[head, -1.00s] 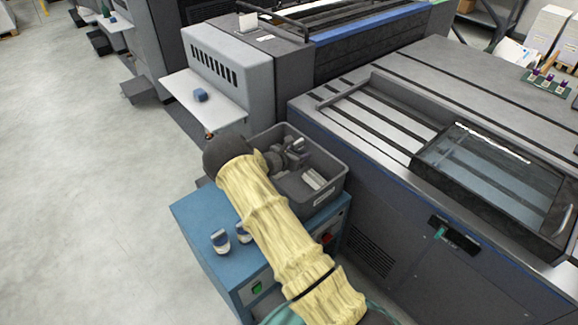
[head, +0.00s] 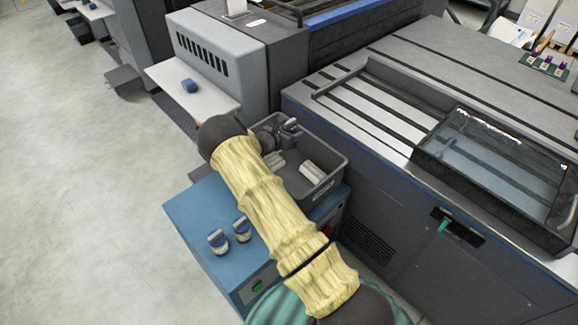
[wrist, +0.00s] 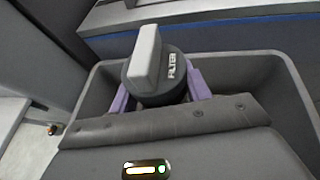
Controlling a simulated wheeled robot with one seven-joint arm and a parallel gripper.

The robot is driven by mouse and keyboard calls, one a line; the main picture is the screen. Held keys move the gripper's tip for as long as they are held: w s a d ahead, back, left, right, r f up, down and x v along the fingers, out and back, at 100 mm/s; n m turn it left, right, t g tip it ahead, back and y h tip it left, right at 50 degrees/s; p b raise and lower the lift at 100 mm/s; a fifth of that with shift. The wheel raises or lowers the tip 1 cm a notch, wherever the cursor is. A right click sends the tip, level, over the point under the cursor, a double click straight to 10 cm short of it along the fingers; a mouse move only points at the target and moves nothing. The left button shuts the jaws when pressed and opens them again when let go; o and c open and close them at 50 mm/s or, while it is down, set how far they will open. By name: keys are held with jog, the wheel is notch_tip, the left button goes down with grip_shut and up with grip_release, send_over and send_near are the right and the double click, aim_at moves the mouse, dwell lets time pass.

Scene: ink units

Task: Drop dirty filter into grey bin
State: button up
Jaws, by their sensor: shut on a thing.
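The dirty filter (wrist: 178,85) is a dark round cap with a light grey upright handle and the word FILTER on its side. In the wrist view my gripper (wrist: 161,92) has its purple fingers on both sides of it, shut on it. The grey bin (wrist: 288,85) shows around and beyond the filter. In the head view my gripper (head: 277,135) is at the far left part of the grey bin (head: 343,168), which stands on a blue cabinet. The filter's underside and its height above the bin floor are hidden.
Light grey pieces (head: 315,173) lie in the bin. Two blue-and-white capped items (head: 218,241) stand on the blue cabinet (head: 190,205). A blue piece (head: 189,86) lies on a white shelf (head: 180,75). A large grey machine (head: 400,200) stands right of the bin.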

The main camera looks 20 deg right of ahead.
jog(key=shift+f+b, duration=1.45)
jog(key=shift+f, duration=1.3)
jog(key=o, duration=1.1)
jog(key=shift+s+a+r, duration=0.1)
jog(key=shift+a, duration=0.05)
jog(key=v, duration=1.7)
jog(key=shift+a+b, duration=0.1)
jog(key=shift+b, duration=0.3)
